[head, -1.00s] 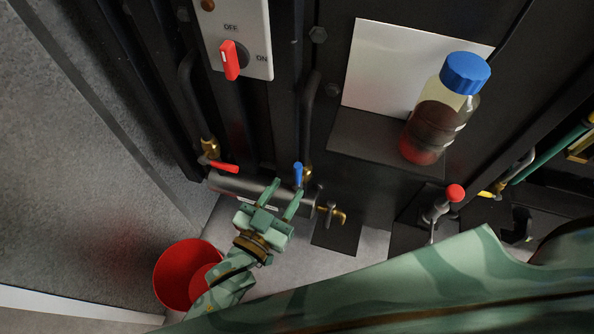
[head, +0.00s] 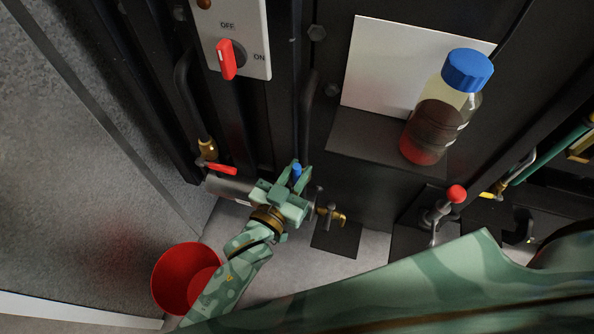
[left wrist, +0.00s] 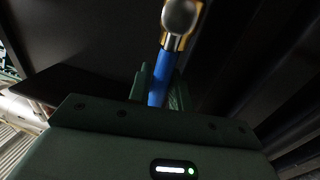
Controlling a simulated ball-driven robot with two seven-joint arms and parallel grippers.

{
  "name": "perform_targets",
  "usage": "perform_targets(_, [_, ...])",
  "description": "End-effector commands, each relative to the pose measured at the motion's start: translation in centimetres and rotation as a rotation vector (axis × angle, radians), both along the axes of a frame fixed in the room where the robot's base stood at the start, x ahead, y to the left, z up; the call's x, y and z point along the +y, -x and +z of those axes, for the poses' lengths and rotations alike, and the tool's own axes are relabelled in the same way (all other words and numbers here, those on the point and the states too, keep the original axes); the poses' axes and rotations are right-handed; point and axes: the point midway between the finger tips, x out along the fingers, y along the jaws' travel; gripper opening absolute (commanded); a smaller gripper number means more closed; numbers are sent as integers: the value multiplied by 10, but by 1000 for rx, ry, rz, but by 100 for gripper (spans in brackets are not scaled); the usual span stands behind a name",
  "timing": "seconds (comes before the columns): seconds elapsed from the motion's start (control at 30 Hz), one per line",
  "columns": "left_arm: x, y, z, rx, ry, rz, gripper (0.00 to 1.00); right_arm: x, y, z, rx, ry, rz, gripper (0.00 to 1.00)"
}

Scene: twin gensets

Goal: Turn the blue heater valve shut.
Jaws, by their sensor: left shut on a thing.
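The blue heater valve handle (head: 296,171) shows at the right end of the grey heater cylinder, its tip standing up between the fingers of my left gripper (head: 290,180). In the left wrist view the blue handle (left wrist: 160,82) runs from a metal valve body (left wrist: 181,20) down between the fingers. My left gripper is shut on the handle. Most of the valve body is hidden behind the gripper in the head view. My right gripper is not in view.
A red-handled valve (head: 221,169) sits at the cylinder's left end. A brass drain tap (head: 331,215) is close on the right. A red bucket (head: 180,280) stands on the floor below. A blue-capped bottle (head: 440,108) stands on a shelf at the right.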

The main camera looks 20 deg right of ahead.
Motion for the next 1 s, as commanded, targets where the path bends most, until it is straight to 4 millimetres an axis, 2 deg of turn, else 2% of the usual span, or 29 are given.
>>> perform_targets(0.37, [6,-4,0,61,90,0,0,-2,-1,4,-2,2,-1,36])
perform_targets(0.67, [20,-14,-5,203,298,1,0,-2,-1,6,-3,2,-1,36])
perform_targets(1.0, [35,-24,-18,385,566,1,0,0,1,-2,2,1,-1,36])
